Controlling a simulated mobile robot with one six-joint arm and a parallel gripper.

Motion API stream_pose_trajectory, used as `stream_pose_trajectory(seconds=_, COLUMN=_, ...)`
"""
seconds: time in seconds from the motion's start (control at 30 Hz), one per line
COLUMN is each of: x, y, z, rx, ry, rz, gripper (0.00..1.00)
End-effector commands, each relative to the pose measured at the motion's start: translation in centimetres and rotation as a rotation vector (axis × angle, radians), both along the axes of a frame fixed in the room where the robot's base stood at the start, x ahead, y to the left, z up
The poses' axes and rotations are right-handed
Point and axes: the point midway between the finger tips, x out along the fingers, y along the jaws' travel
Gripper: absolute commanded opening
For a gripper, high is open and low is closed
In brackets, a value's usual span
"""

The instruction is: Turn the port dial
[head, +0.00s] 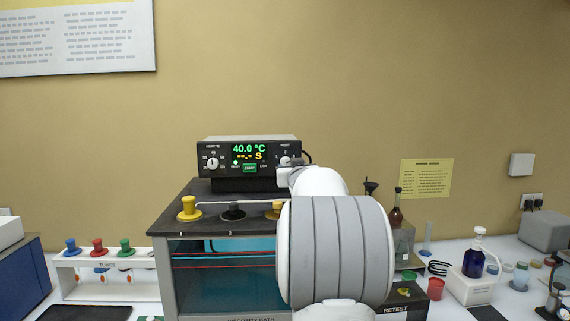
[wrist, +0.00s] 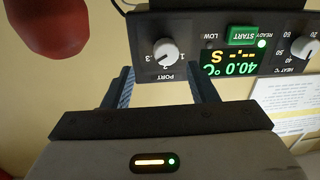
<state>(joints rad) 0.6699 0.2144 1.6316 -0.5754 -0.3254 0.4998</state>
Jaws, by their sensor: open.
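The port dial (wrist: 166,51) is a round white knob on the black control panel, marked PORT with numbers 1, 2 and 3. The wrist view shows the panel upside down. The fingers look apart from the knob; the exact gap is unclear. I cannot tell which number the dial points to.
The panel (head: 222,142) reads 40.0 °C and has a green START button (wrist: 243,36) and a heat dial (wrist: 304,48). A dark red rounded object (wrist: 50,25) is close by in the wrist view.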

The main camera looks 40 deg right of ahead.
Motion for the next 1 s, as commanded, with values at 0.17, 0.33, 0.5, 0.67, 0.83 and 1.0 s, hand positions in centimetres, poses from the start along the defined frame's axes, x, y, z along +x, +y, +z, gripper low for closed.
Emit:
stream_pose_trajectory(seconds=0.17, x=2.8, y=-0.6, z=0.2, rx=0.001, ry=0.001, rz=0.011, gripper=0.53)
stream_pose_trajectory(seconds=0.33, x=4.3, y=-1.1, z=0.1, rx=0.001, ry=0.002, rz=0.014, gripper=0.53)
stream_pose_trajectory(seconds=0.5, x=4.6, y=-1.2, z=0.0, rx=-0.001, ry=0.001, rz=0.015, gripper=0.53)
stream_pose_trajectory(seconds=0.67, x=4.7, y=-1.2, z=0.0, rx=-0.001, ry=0.001, rz=0.015, gripper=0.53)
stream_pose_trajectory(seconds=0.83, x=4.7, y=-1.1, z=0.0, rx=-0.001, ry=0.001, rz=0.016, gripper=0.40)
stream_pose_trajectory(seconds=1.0, x=4.7, y=-1.1, z=0.0, rx=-0.001, ry=0.001, rz=0.016, gripper=0.26)
